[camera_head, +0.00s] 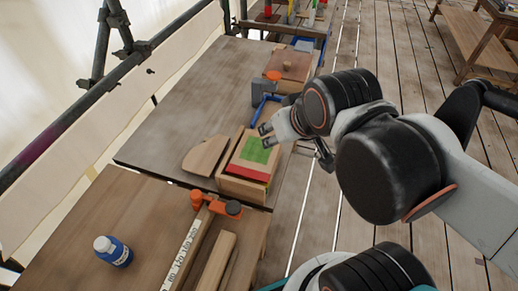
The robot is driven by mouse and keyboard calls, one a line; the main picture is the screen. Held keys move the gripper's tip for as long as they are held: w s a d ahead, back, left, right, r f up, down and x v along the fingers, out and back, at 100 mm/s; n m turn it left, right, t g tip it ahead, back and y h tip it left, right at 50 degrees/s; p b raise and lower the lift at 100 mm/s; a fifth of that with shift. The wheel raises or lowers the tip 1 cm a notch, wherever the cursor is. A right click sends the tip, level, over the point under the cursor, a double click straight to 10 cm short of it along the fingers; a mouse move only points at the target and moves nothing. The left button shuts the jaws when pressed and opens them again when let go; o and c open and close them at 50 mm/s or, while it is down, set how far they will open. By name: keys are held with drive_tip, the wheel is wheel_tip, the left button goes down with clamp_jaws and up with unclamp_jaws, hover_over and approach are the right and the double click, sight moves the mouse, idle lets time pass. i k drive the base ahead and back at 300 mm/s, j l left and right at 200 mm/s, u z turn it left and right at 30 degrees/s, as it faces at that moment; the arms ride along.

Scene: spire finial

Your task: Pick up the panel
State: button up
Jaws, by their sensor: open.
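A flat green panel (255,150) lies on top of a wooden block (240,187) with a red layer (247,172) showing along its near side. The stack is near the right edge of the grey-brown table. My gripper (264,136) is open and empty, with its fingertips just above the far right corner of the green panel. Whether they touch it I cannot tell. A rounded, flat wooden piece (203,156) lies to the left of the stack, and I cannot tell whether it too counts as a panel.
A blue clamp-like tool (262,108) and a wooden piece with an orange part (288,66) lie farther back. In front are a measuring rule (187,250), an orange clamp (197,199) and a blue bottle (112,251). Scaffold poles (95,85) line the left. The table's middle (185,110) is clear.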

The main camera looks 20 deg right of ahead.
sight(250, 161)
drive_tip(key=k+l+u, duration=0.15)
drive_tip(key=k+l, duration=0.2)
drive_tip(key=k+l+u, duration=0.2)
drive_tip(key=k, duration=0.2)
drive_tip(key=k+l+u, duration=0.15)
drive_tip(key=k+l, duration=0.15)
drive_tip(key=k, duration=0.15)
